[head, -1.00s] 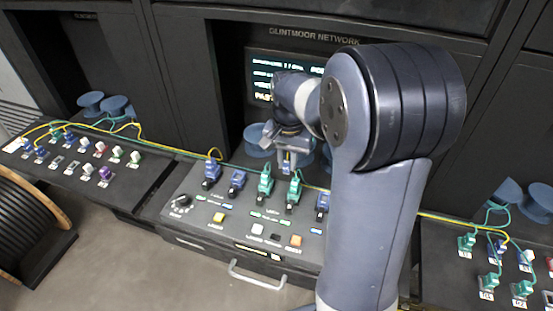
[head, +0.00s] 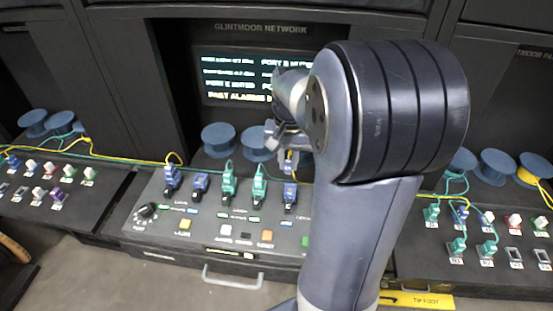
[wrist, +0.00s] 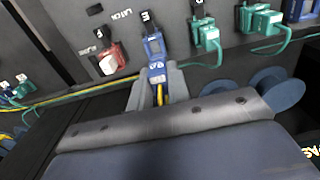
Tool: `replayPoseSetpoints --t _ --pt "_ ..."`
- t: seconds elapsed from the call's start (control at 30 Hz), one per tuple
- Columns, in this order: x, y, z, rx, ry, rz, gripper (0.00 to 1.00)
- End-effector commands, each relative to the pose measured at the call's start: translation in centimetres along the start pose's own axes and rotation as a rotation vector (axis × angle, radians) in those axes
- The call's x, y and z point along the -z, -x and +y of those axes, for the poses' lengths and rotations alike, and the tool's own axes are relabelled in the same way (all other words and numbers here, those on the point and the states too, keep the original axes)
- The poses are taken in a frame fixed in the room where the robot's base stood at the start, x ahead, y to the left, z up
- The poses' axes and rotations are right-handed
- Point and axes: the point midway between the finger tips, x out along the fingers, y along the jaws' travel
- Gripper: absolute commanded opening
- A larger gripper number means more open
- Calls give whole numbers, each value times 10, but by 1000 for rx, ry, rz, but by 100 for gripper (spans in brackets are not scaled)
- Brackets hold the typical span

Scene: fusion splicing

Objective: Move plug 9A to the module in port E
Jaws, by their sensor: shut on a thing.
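My gripper (wrist: 158,92) is shut on a blue plug (wrist: 157,73) with a yellow cable at its back. In the wrist view the plug lines up with the blue module (wrist: 152,45) beside the label E, and its front meets the module. I cannot tell how deep it sits. The plug's own label is not readable. In the head view my gripper (head: 287,150) is just behind the blue module (head: 290,194) at the right end of the console row. My arm hides what lies to the right of it.
A red and white module (wrist: 110,61) is on the other side, by F. Cables run behind the row. A screen (head: 230,78) shows text mentioning port E. Side panels (head: 68,185) carry more modules.

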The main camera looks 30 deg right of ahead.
Motion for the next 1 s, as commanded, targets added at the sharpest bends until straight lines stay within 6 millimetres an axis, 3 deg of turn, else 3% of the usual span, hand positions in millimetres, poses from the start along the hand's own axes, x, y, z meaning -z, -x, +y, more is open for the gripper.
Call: replayPoseSetpoints --t 0.1,0.6,1.0 --pt "-1 -4 10 0 -1 -1 0" --pt "0 -54 9 0 0 -2 0" --pt "0 -63 9 0 0 0 0"
